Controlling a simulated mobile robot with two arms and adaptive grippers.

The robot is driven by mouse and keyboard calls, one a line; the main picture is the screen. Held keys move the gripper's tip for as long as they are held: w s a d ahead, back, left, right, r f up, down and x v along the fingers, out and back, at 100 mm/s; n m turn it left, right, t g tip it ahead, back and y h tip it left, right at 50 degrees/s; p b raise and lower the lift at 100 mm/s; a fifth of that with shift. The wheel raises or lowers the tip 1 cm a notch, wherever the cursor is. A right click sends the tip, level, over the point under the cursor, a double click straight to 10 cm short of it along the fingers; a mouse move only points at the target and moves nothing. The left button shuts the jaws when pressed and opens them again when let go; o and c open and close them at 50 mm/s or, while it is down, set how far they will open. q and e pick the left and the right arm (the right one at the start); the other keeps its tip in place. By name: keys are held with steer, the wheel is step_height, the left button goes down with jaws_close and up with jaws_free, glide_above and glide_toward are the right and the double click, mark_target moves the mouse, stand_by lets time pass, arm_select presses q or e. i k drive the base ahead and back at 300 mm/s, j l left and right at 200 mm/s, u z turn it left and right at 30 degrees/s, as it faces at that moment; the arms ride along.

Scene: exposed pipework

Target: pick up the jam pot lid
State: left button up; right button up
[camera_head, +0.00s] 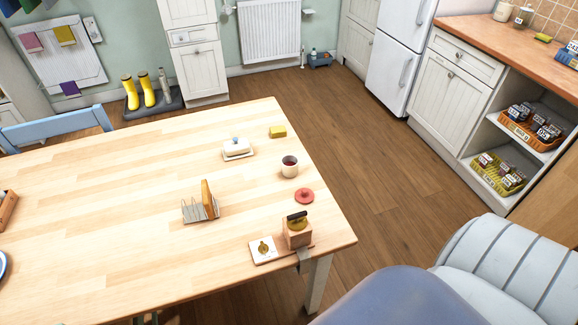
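The jam pot lid (305,196) is a small red disc with a knob on top. It lies on the wooden table (110,225), near the table's right edge. The jam pot (289,168), a small pale pot with dark red contents, stands open just behind the lid, apart from it. No gripper of mine can be made out in the head view. A small dark shape at the bottom edge, left of the middle, is too cut off to identify.
Behind are a butter dish (238,150) and a yellow block (277,132). The table's left middle is clear; floor lies to the right.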

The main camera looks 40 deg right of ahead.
mark_target(305, 195)
steer(key=z, duration=1.25)
steer(key=i+l+u, duration=0.1)
steer(key=i+u, duration=0.2)
steer(key=i+l+u, duration=0.15)
steer(key=u, duration=0.2)
